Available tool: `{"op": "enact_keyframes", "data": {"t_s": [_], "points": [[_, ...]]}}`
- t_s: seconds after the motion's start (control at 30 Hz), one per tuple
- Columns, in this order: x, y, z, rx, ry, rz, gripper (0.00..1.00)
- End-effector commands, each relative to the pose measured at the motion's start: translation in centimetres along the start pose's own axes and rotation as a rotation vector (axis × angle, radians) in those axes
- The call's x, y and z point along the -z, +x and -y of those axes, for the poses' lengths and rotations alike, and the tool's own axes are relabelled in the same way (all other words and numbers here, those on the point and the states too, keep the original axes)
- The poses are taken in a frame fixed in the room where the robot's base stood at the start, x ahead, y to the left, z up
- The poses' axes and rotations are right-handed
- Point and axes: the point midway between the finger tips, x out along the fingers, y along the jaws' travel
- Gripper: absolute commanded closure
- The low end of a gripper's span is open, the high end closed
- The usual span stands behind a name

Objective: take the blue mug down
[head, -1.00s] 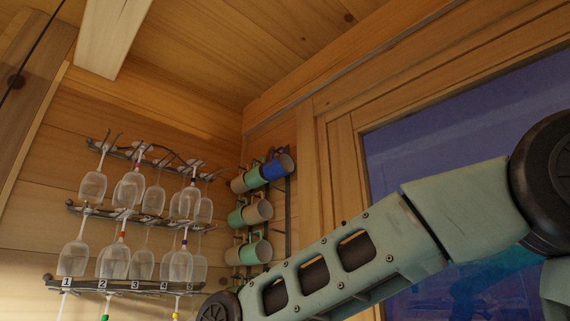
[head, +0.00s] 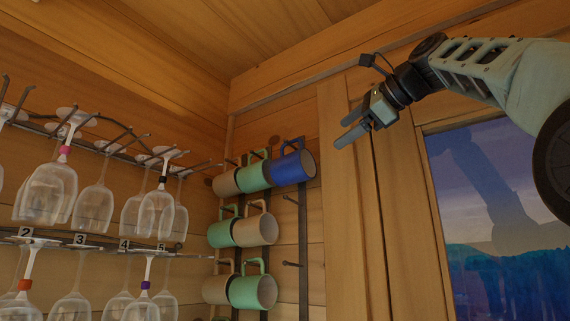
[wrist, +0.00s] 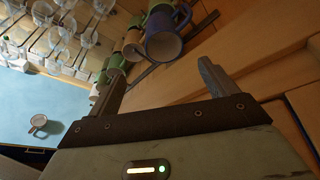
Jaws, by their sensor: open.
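The blue mug (head: 293,166) hangs by its handle at the right end of the top row of a wall rack, its opening facing right and toward me. A green mug (head: 254,174) hangs just left of it. My gripper (head: 344,136) is open and empty, to the right of the blue mug and slightly higher in the head view, apart from it. In the wrist view the blue mug (wrist: 165,44) shows beyond the gap between my fingers (wrist: 157,75), its rim toward the camera.
More green and tan mugs (head: 254,292) hang below, with bare pegs (head: 291,264) beside them. Stemware (head: 48,190) hangs upside down at left. A window (head: 495,215) is at right. In the wrist view, a mug (wrist: 39,122) stands on a pale blue surface (wrist: 55,95).

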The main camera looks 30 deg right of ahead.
Motion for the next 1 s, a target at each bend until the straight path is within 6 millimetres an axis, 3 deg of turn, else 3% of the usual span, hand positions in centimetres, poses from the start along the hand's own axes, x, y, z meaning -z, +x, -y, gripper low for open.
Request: {"op": "enact_keyframes", "data": {"t_s": [0.13,0.6,1.0], "points": [[-0.2,0.1,0.7,0.016,0.021,-0.002,0.15],[-0.2,9.4,0.9,0.013,0.017,-0.002,0.15],[-0.2,13.2,0.8,0.013,0.017,-0.002,0.15]]}}
